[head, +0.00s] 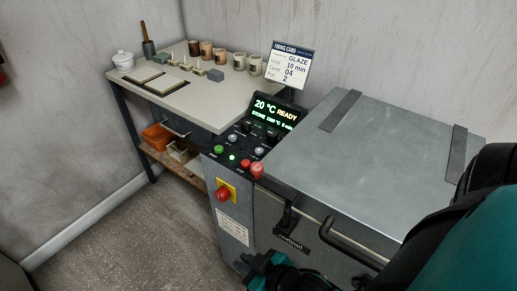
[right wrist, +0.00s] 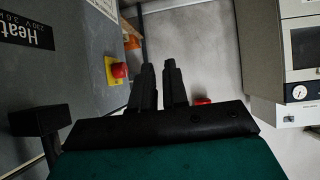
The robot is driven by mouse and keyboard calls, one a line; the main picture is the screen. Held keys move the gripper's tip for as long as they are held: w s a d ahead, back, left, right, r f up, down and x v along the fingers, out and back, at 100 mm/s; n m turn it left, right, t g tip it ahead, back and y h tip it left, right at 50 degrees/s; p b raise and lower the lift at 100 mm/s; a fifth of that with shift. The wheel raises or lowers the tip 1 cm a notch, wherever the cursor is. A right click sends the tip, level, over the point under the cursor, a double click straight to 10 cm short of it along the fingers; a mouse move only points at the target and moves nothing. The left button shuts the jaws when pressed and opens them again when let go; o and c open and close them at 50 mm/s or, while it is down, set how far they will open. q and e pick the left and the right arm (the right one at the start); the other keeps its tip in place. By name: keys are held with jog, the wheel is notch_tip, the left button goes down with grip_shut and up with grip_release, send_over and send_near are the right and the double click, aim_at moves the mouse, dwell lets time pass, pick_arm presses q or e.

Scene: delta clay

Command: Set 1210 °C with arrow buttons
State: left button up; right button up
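The kiln's display (head: 272,114) reads "20 °C READY", with a smaller line that looks like "STONE 1200 °C 0 min". The sloped control panel (head: 240,148) below it carries several round buttons; arrow marks are too small to make out. A green button (head: 219,149) and a red button (head: 256,169) sit along its front edge. My right gripper (head: 262,264) is low in front of the kiln, below and apart from the panel. In the right wrist view its fingers (right wrist: 160,66) stand slightly apart with nothing between them. My left gripper is out of view.
A red emergency knob on a yellow plate (head: 223,193) juts from the kiln front. The kiln lid (head: 375,135) is shut, with a handle (head: 350,243) in front. A firing card (head: 289,65) stands behind the display. A table (head: 215,112) with cups is at left. Floor at left is clear.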

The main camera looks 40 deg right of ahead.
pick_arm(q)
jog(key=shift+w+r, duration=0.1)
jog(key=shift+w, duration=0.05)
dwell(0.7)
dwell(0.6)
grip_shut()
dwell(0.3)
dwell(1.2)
